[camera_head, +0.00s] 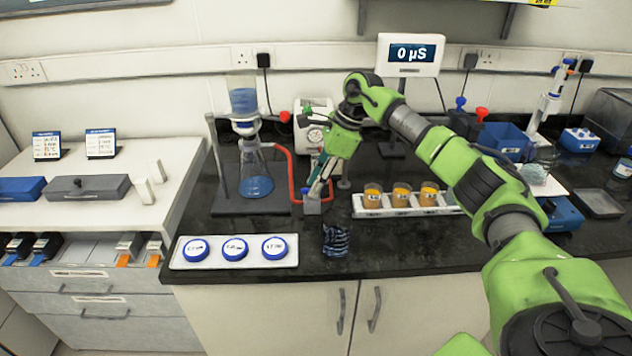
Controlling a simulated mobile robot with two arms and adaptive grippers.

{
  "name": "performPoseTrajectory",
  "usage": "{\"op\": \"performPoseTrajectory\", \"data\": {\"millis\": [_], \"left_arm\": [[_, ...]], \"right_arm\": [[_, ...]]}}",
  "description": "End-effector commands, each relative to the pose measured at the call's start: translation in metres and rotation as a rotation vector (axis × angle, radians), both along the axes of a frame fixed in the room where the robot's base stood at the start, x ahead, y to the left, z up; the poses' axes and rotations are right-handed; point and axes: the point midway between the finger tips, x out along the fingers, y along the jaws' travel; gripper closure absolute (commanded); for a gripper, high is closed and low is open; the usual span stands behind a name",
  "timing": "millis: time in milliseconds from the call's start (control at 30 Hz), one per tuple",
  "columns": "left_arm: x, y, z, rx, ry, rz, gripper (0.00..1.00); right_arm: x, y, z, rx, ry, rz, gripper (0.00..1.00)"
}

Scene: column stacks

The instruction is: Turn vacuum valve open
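A filtration flask (256,172) with blue liquid and a blue-filled funnel (244,105) stands on a dark base at the left of the black bench. A red hose (291,176) runs from it to a small grey block (312,206), which appears to be the vacuum valve. A white pump with a round gauge (314,133) stands behind. My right gripper (318,187) points down, with its fingertips right at the top of the grey block. The fingers hide the valve's handle, and I cannot tell whether they touch it or how far apart they are. My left gripper is not in view.
Several orange-filled cups (401,196) stand in a white rack just right of my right gripper. A white tray with blue round lids (235,249) and a dark blue ribbed object (336,240) lie near the front edge. A meter display (409,54) stands behind.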

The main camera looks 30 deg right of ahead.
Motion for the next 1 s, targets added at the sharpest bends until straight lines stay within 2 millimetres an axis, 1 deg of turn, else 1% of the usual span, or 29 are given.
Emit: {"op": "performPoseTrajectory", "data": {"millis": [167,400,500,600,733,1000], "left_arm": [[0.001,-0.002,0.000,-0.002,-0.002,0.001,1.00],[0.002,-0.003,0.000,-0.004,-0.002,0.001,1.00],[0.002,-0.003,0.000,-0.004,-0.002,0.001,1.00],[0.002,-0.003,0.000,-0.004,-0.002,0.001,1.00],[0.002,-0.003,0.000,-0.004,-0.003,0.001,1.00],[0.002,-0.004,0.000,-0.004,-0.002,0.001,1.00]], "right_arm": [[-0.004,-0.009,0.023,0.000,-0.005,-0.003,0.75],[-0.013,-0.025,0.071,0.000,-0.006,-0.002,0.75],[-0.017,-0.031,0.088,0.001,-0.005,-0.002,0.75],[-0.020,-0.035,0.100,0.000,-0.003,-0.001,0.75],[-0.022,-0.039,0.108,0.001,-0.003,-0.001,0.75],[-0.023,-0.039,0.110,0.000,-0.001,0.000,0.75]]}}
